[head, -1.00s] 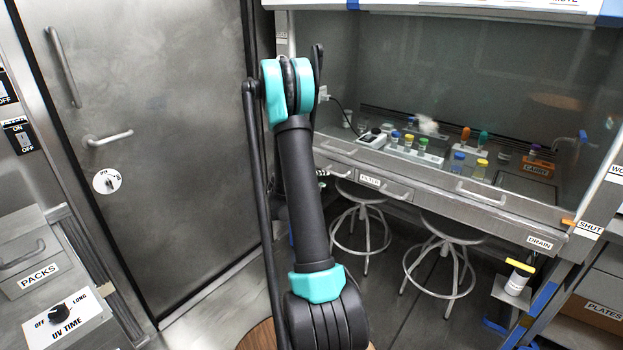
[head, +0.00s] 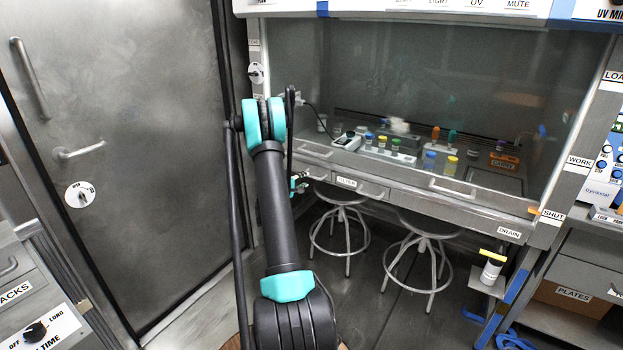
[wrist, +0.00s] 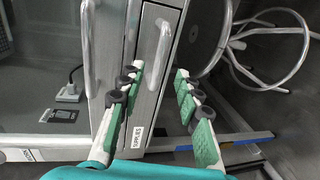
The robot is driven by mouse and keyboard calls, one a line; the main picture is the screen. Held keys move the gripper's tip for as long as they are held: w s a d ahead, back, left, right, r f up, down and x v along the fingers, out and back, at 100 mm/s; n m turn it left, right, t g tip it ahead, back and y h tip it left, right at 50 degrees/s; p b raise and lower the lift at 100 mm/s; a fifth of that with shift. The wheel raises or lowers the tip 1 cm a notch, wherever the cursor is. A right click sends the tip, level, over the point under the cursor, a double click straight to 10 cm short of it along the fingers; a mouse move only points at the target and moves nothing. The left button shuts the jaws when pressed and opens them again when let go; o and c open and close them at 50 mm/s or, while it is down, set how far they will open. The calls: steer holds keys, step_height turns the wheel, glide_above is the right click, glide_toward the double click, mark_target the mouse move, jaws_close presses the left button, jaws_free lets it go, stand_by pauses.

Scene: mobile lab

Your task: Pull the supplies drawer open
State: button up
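The supplies drawer (wrist: 138,105) is a narrow grey metal front with a white SUPPLIES label and a curved bar handle (wrist: 160,55) in the wrist view. It looks shut. My gripper (wrist: 157,78) is open, its green-padded fingers spread on either side of the line of the handle. I see nothing between the pads, and the fingertips look short of the handle; contact cannot be told. In the head view my gripper (head: 299,183) shows small beside my arm, at the left end of the drawer row under the hood. My arm hides part of that area.
The FILTER drawer (head: 360,187) adjoins on the right. A hood sill handle (wrist: 88,50) runs parallel to the drawer handle. Stools (head: 340,220) stand under the bench. A large metal door (head: 130,150) is at left. Floor between is clear.

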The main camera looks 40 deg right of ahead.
mark_target(311, 177)
steer(key=x, duration=0.7)
steer(key=shift+d, duration=0.1)
steer(key=shift+c, duration=0.2)
jaws_close()
